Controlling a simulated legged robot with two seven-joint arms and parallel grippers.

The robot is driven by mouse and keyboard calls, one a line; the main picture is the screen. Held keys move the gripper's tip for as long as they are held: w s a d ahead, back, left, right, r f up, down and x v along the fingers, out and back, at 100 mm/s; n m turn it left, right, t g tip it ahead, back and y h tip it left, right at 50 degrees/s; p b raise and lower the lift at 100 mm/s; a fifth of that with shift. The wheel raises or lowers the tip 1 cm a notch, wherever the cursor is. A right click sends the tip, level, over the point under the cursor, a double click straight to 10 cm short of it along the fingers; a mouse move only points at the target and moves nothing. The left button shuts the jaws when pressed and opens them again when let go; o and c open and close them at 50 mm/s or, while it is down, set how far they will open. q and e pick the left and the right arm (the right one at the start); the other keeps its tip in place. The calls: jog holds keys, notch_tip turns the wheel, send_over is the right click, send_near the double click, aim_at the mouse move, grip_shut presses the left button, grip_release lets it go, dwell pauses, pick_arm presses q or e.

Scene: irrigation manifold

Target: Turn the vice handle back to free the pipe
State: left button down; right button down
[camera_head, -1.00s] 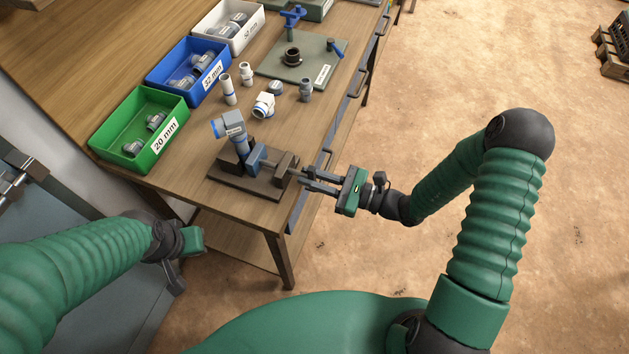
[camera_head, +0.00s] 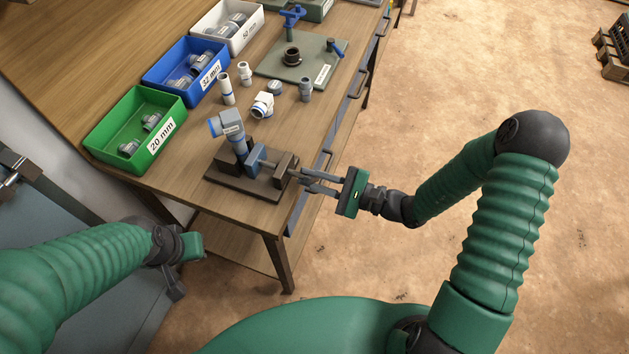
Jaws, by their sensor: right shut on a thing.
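The vice (camera_head: 250,182) sits on its dark base at the near right corner of the wooden bench. A grey pipe (camera_head: 239,147) with a fitting on top stands tilted in the vice beside its blue-grey jaw (camera_head: 257,158). My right gripper (camera_head: 300,180) comes in from the right, its fingers at the outer end of the vice screw. It is shut on the vice handle (camera_head: 295,172), which the fingers largely hide. My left gripper (camera_head: 190,245) hangs low, off the bench, away from the vice; its fingers do not show clearly.
Green (camera_head: 128,150), blue (camera_head: 160,84) and white (camera_head: 202,35) bins with fittings line the bench's left. Several loose fittings stand behind the vice. A green plate (camera_head: 290,75) with a blue-handled tool lies farther back.

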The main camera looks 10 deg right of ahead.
jog(key=shift+d+f+n, duration=0.1)
jog(key=shift+f+n, duration=0.2)
jog(key=shift+n, duration=0.4)
pick_arm(q)
jog(key=shift+f+b, duration=0.3)
jog(key=shift+f, duration=0.35)
pick_arm(e)
jog(key=shift+r+n, duration=0.2)
jog(key=shift+n, duration=0.3)
pick_arm(q)
jog(key=shift+f, duration=0.1)
pick_arm(e)
jog(key=shift+f, duration=0.1)
